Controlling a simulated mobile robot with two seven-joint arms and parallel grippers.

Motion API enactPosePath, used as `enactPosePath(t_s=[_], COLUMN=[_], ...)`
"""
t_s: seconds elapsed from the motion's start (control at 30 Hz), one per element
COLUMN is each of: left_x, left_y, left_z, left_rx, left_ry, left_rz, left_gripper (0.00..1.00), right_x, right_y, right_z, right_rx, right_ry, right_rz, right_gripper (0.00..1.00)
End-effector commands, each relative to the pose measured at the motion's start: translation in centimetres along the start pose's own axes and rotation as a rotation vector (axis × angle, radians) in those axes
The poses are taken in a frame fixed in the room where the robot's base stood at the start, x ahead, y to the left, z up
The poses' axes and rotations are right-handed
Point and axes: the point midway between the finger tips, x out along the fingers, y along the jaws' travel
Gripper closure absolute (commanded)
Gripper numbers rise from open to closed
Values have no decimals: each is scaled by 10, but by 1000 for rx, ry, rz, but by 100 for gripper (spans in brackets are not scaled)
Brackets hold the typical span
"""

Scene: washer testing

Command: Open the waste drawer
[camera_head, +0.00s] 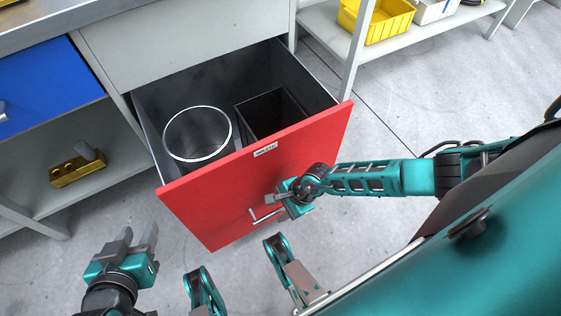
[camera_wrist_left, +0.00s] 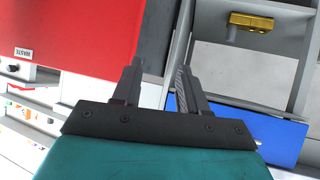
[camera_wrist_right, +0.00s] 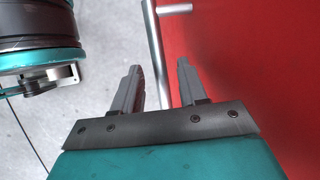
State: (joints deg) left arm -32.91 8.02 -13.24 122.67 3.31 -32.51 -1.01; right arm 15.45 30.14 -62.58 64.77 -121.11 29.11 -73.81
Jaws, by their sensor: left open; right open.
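The waste drawer has a red front (camera_head: 240,180) with a small WASTE label (camera_head: 265,149) and stands well out from the cabinet. Inside it are a round grey bin (camera_head: 198,135) and a dark square bin (camera_head: 265,112). My right gripper (camera_head: 274,204) is open at the drawer's metal handle (camera_head: 264,215). In the right wrist view the handle bar (camera_wrist_right: 154,45) runs down between the open fingers (camera_wrist_right: 160,68). My left gripper (camera_head: 139,231) is open and empty, left of the drawer front; its fingers (camera_wrist_left: 160,65) also show apart in the left wrist view.
A blue drawer front (camera_head: 45,85) is at the left, above a shelf with a yellow metal part (camera_head: 78,167). A shelf rack with a yellow bin (camera_head: 378,20) stands at the upper right. The grey floor (camera_head: 440,90) right of the drawer is clear.

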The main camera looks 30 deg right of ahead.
Motion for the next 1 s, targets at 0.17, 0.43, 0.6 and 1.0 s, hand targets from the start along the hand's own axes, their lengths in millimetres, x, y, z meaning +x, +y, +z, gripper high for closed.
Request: enactPosePath(t_s=[0.17, 0.43, 0.6, 1.0], left_x=[0, -13, -21, -32], left_y=[0, -1, -9, -10], left_z=[-1, -21, -24, -27], left_rx=[0, 2, 9, 14], left_ry=[0, 16, 10, -7], left_rz=[0, -9, -29, -32], left_gripper=[57, 57, 57, 57], right_x=[-2, -43, -82, -129], right_y=[0, -2, -1, 0], right_z=[0, 1, 1, 0], right_rx=[0, -1, -2, 0], right_ry=[0, 1, 2, 1], right_rz=[0, 0, 0, 1], right_gripper=[58, 58, 58, 58])
